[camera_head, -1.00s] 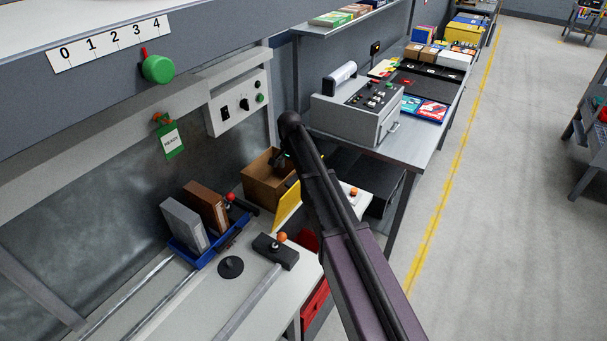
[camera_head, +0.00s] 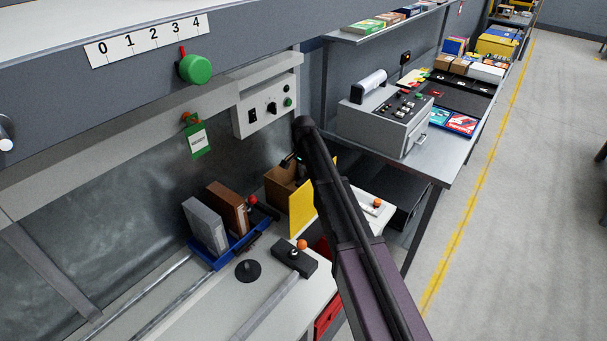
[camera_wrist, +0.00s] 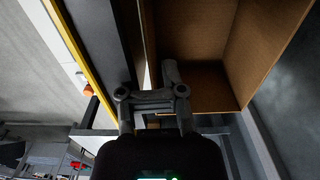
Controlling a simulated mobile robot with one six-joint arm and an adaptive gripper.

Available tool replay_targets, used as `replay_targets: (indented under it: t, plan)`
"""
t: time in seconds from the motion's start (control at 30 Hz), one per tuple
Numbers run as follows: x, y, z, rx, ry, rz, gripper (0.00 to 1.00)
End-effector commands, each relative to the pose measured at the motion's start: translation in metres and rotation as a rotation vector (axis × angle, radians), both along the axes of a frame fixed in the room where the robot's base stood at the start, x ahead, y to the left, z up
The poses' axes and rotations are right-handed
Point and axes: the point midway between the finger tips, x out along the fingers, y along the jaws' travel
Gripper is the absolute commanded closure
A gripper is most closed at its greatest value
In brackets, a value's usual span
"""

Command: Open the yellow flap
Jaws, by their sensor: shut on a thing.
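The yellow flap (camera_head: 301,212) stands upright beside the brown cardboard box (camera_head: 281,186) on the pale bench, its broad yellow face toward the head view. In the wrist view the flap shows as a dark panel with a yellow edge (camera_wrist: 73,45) at the left, and the box (camera_wrist: 205,45) is at the right. My gripper (camera_wrist: 153,98) is between them, its fingers drawn together on a part of the flap; the exact contact is hard to make out. In the head view my dark arm partly hides the gripper and the flap's right side.
Left of the flap are a blue tray (camera_head: 224,254) with grey and brown binders, and a black block with an orange knob (camera_head: 302,244). An orange button (camera_head: 377,203) sits to the right. A control box (camera_head: 268,103) is on the wall behind. The aisle at right is clear.

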Motion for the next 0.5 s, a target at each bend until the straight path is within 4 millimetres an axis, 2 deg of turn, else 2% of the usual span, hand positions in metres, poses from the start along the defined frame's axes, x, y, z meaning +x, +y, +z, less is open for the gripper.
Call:
replay_targets:
  t: [0.17, 0.2, 0.3, 0.5]
  plan:
    - [-0.0001, -0.0004, 0.0002, 0.000, 0.000, 0.000, 1.00]
    - [-0.0001, -0.0004, 0.0002, 0.000, 0.000, 0.000, 0.77]
    - [-0.0001, -0.0006, 0.0002, 0.000, 0.000, 0.000, 0.49]
    - [0.0000, -0.0007, 0.0002, 0.000, 0.000, 0.000, 0.49]
